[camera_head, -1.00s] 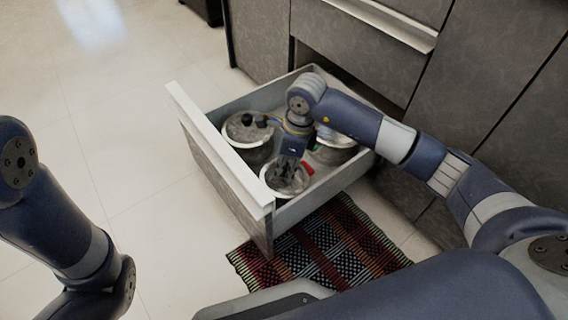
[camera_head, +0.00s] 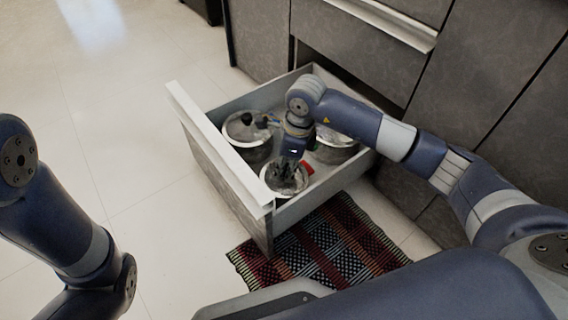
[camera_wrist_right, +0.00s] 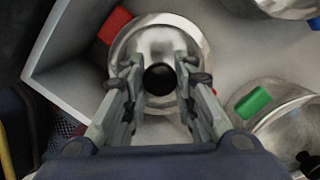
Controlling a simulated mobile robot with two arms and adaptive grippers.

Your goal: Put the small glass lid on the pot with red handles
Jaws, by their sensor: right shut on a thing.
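The pot with red handles (camera_head: 268,187) stands in the open drawer's front corner. One red handle (camera_head: 308,167) shows beside my gripper; another shows in the wrist view (camera_wrist_right: 115,25). My right gripper (camera_head: 286,166) points down over this pot. In the wrist view its fingers (camera_wrist_right: 160,76) are shut on the black knob (camera_wrist_right: 159,79) of the small glass lid (camera_wrist_right: 161,45). The lid lies over the pot's mouth; whether it rests on the rim or hangs just above I cannot tell. My left arm shows at the left, but its gripper is out of view.
The drawer's white front panel (camera_head: 222,148) is close to the pot. A larger lidded pot (camera_head: 247,148) stands behind it and another pot (camera_head: 337,152) stands right. A green handle (camera_wrist_right: 253,102) is near my fingers. A woven rug (camera_head: 325,245) lies below.

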